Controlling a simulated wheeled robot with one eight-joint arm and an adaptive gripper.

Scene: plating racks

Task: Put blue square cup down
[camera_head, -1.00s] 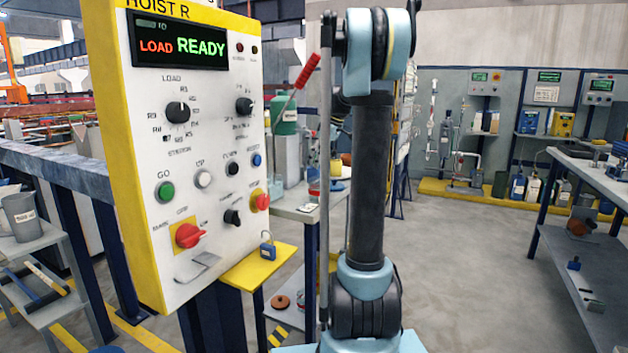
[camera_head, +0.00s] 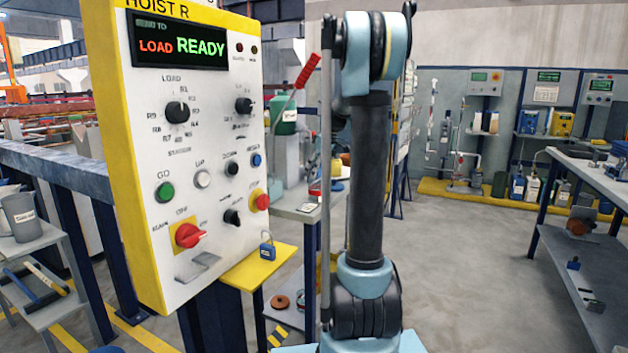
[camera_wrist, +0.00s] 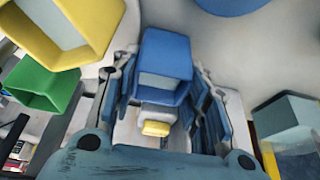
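The blue square cup (camera_wrist: 166,52) is in the wrist view, between the two fingers of my gripper (camera_wrist: 165,88). The fingers lie close along its left and right sides, and my gripper looks shut on it. The cup's open end, with a pale inside, faces the camera. Whether its far end touches a surface is hidden. In the head view my arm stands upright on the right of the panel; my gripper and the cup do not show there.
In the wrist view a yellow angular cup (camera_wrist: 91,22) and a green cup (camera_wrist: 42,84) are at upper left. A grey-blue box-like thing (camera_wrist: 283,117) is at right. A blue rounded thing (camera_wrist: 228,4) is at the top edge. The head view shows a hoist panel (camera_head: 215,140) at left.

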